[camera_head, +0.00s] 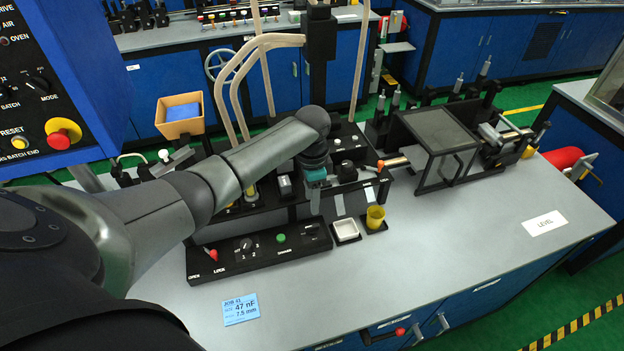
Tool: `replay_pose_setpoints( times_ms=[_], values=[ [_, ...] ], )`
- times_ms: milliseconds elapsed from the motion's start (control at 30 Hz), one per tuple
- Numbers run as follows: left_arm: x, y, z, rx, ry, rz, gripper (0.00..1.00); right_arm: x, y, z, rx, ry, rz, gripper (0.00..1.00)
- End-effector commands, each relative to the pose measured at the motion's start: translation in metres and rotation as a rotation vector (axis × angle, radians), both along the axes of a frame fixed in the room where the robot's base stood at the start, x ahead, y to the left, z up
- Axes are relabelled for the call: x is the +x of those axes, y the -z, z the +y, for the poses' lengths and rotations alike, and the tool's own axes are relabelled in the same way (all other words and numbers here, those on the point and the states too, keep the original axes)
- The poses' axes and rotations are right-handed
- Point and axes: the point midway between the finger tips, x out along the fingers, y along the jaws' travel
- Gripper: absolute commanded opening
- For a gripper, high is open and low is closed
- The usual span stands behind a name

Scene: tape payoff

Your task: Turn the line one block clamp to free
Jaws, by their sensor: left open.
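My left arm reaches in from the left. Its wrist and left gripper (317,182) hang over the black machine block at the middle of the bench, and the fingers are hard to make out. The gripper is open, and I see nothing held in it. A small lever with an orange-red tip (380,165) stands on the block's right side, to the right of the gripper and apart from it. Another red-tipped lever (211,254) is on the front panel (262,250), by the lettering OPEN and LOCK. I cannot tell which is the line one block clamp. My right gripper is not in view.
A dark framed cover (437,130) is at the right. A blue card (240,309) lies in front. A control box (45,90) stands upper left.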

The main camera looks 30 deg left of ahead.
Motion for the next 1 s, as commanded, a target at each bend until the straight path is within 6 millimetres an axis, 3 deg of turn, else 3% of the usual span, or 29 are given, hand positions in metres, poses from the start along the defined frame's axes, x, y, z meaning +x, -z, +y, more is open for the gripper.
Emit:
replay_pose_setpoints(
  times_ms=[100,300,1000],
  values=[
    [0.000,-0.024,0.000,0.001,0.001,-0.002,0.45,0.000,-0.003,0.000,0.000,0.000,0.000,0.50],
    [0.000,-0.046,0.000,0.000,-0.001,-0.001,0.45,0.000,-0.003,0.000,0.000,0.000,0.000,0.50],
    [0.000,-0.050,0.000,0.000,0.000,0.001,0.45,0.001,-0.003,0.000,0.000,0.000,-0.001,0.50]
  ],
)
